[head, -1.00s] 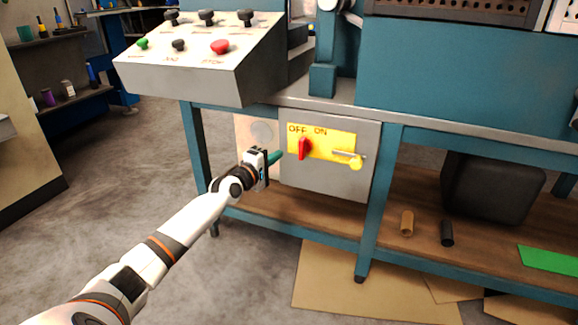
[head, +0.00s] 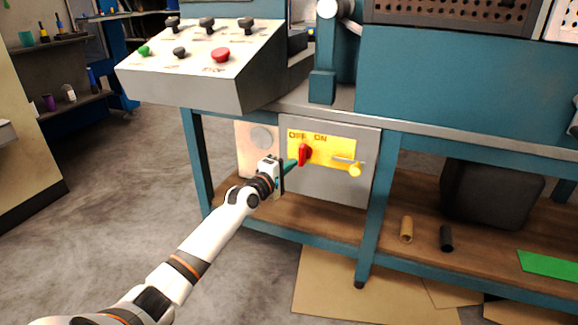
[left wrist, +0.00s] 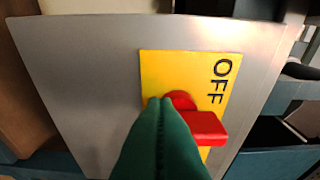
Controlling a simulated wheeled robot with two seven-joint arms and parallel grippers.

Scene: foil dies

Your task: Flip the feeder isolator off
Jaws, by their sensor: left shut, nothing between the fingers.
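The feeder isolator is a red rotary handle (head: 304,154) on a yellow plate (head: 335,150) marked OFF at left and ON to its right. The plate is on a grey box (head: 320,185) under the bench. In the head view the handle stands roughly upright, leaning slightly. My left gripper (head: 291,165) is shut and empty, its green fingertips at the left side of the handle. In the left wrist view the shut fingertips (left wrist: 160,105) overlap the red handle (left wrist: 200,125); I cannot tell whether they touch it. My right gripper is out of view.
A sloped control panel (head: 195,65) with several knobs overhangs at upper left. A teal bench leg (head: 375,215) stands right of the box. A brown cylinder (head: 406,229) and a black cylinder (head: 446,238) stand on the lower shelf.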

